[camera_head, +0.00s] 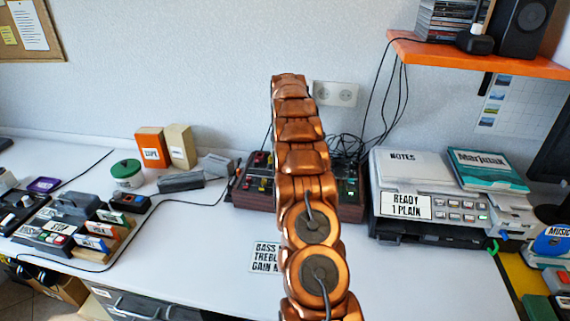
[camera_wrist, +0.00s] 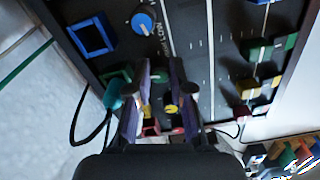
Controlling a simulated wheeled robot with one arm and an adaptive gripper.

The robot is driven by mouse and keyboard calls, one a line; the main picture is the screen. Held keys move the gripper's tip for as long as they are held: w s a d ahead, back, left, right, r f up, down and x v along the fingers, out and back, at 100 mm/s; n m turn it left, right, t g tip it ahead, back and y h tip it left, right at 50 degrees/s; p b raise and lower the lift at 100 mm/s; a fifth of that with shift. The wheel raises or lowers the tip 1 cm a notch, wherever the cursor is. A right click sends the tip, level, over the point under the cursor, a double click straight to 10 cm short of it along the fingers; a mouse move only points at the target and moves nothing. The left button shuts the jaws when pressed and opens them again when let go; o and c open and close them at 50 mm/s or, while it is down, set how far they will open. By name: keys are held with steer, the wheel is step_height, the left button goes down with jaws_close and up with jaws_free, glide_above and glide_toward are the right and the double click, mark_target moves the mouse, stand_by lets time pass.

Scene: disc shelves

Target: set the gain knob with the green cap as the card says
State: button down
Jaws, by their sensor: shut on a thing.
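The card (camera_head: 264,257) lies on the white table in the head view. I read BASS, TREBLE and GAIN on it, but my arm covers its right part, so the settings are hidden. The dark mixer with wooden sides (camera_head: 257,198) stands behind it, its middle also covered by my arm. In the wrist view my gripper (camera_wrist: 161,78) is down at the mixer panel, its fingers closed around a small knob-like part that they mostly hide. A blue-capped knob (camera_wrist: 143,22) marked LOW sits above the fingers.
A yellow knob (camera_wrist: 171,110) shows between the fingers, lower down. A teal plug (camera_wrist: 114,90) with cables is close on the left. Several coloured fader caps (camera_wrist: 256,50) are to the right.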

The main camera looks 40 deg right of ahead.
steer(key=shift+f+n, duration=0.1)
steer(key=shift+n, duration=1)
steer(key=c, duration=1)
jaws_free()
steer(key=shift+c, duration=0.2)
steer(key=shift+r, duration=4)
steer(key=shift+s, duration=0.1)
